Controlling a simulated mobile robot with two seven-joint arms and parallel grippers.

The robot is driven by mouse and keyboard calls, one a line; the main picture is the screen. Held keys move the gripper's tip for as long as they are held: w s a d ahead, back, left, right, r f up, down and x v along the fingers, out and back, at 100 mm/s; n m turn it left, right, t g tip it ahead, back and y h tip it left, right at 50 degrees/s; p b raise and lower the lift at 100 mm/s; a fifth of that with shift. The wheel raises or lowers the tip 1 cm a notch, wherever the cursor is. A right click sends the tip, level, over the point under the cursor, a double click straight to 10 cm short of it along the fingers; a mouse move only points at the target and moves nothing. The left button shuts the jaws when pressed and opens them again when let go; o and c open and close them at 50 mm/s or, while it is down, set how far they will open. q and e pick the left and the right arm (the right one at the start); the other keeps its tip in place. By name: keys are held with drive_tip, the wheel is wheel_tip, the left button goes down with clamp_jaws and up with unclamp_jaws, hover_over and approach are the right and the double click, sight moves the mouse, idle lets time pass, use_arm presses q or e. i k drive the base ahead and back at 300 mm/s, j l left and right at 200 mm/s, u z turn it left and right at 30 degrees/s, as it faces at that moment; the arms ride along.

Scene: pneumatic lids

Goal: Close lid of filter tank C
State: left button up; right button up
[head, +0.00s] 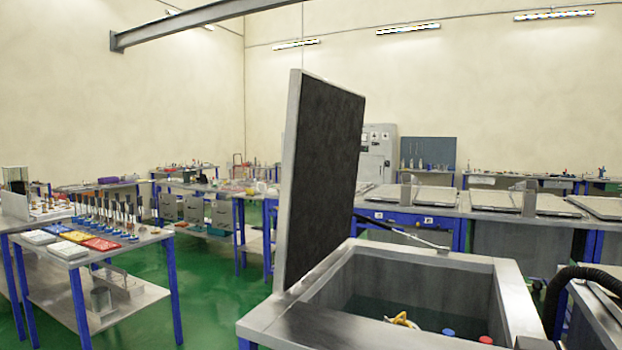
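An open tank (480,264) with a thick grey rim stands at the front right. Its lid (325,165) stands nearly upright on the tank's left side, with a dark inner face and a pale metal edge. A thin strut (405,234) runs near the tank's back rim. Inside the tank are a yellow item (402,320) and small red and blue items, partly cut off by the frame. No letter marking this tank is readable. Neither of my grippers is in view.
A row of closed lidded tanks (425,196) with blue labelled fronts stands behind. A workbench (128,243) with tools and coloured trays is at the left. A black corrugated hose (590,275) bends at the right edge. Green floor (205,285) is clear between the bench and tank.

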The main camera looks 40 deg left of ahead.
sight(324, 123)
drive_tip(key=j, duration=2.8)
